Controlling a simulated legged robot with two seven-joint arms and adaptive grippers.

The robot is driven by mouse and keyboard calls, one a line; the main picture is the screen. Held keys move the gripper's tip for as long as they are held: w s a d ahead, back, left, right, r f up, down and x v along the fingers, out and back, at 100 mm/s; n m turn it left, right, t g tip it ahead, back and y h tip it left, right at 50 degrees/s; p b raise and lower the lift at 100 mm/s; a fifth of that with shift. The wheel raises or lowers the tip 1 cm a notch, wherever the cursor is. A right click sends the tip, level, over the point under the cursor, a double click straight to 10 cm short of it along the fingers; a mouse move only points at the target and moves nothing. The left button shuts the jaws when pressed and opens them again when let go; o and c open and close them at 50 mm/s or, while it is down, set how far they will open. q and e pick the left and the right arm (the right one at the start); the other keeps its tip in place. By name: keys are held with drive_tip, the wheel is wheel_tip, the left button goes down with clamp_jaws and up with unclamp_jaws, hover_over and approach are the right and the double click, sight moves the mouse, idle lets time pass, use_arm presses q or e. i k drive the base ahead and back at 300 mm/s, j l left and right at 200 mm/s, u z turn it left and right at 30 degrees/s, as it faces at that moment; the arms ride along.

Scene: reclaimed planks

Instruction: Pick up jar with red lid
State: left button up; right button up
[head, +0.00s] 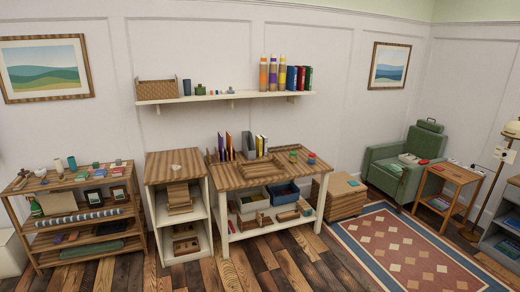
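A small item with a red top (311,156) stands on the right part of the wooden table (270,176). It may be the jar with the red lid, but it is too small to tell. Another small item with a greenish and dark look (293,154) stands just left of it. Neither of my grippers shows in the head view, and nothing is seen touching these items.
A low wooden cabinet (174,158) adjoins the table's left side. A shelf rack (85,186) stands further left. A wooden box (344,189), green armchair (404,150) and side table (446,174) are to the right. Floor and patterned rug (395,245) in front are clear.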

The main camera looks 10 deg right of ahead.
sight(311, 161)
drive_tip(key=i+l+z, duration=0.35)
drive_tip(key=i, duration=0.2)
drive_tip(key=i+l+z, duration=0.35)
drive_tip(key=i, duration=0.3)
drive_tip(key=i+z, duration=0.35)
drive_tip(key=i, duration=0.25)
